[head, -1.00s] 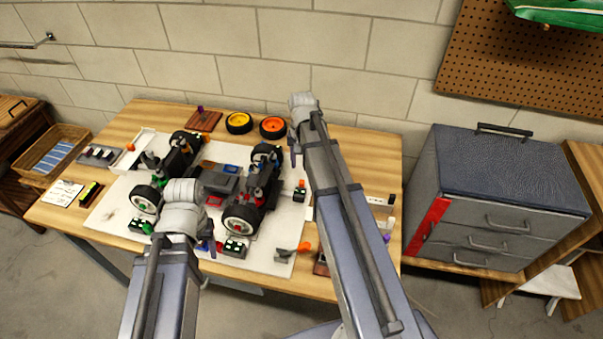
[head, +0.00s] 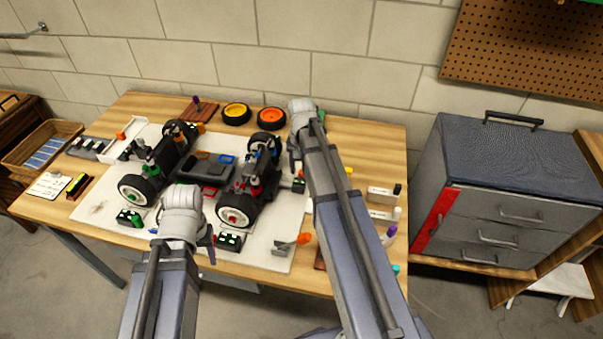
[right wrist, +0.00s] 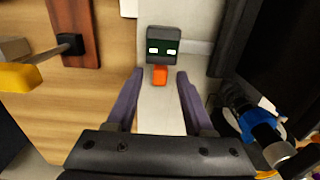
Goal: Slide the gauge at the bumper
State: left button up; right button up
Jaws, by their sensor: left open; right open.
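A stripped racecar chassis (head: 207,171) with black tyres stands on a white mat (head: 110,188). A grey piece with an orange handle (head: 303,239), possibly the gauge, lies at the mat's front right. A dark block with a green face and two white marks (right wrist: 164,44) has an orange tab (right wrist: 160,76). My right gripper (right wrist: 160,100) is open and empty, with the tab just ahead between its fingertips. In the head view it is at the car's right end, partly hidden by its arm. My left gripper (head: 185,238) is over the car's front side, fingers mostly hidden.
Yellow (head: 236,114) and orange (head: 271,118) wheels lie at the back. Small green-marked blocks (head: 130,217) sit on the mat near the tyres. A drawer cabinet (head: 505,200) stands right of the table. A blue-capped shock (right wrist: 258,128) is close right of my right gripper.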

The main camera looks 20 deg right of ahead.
grip_shut()
dwell(0.4)
dwell(1.0)
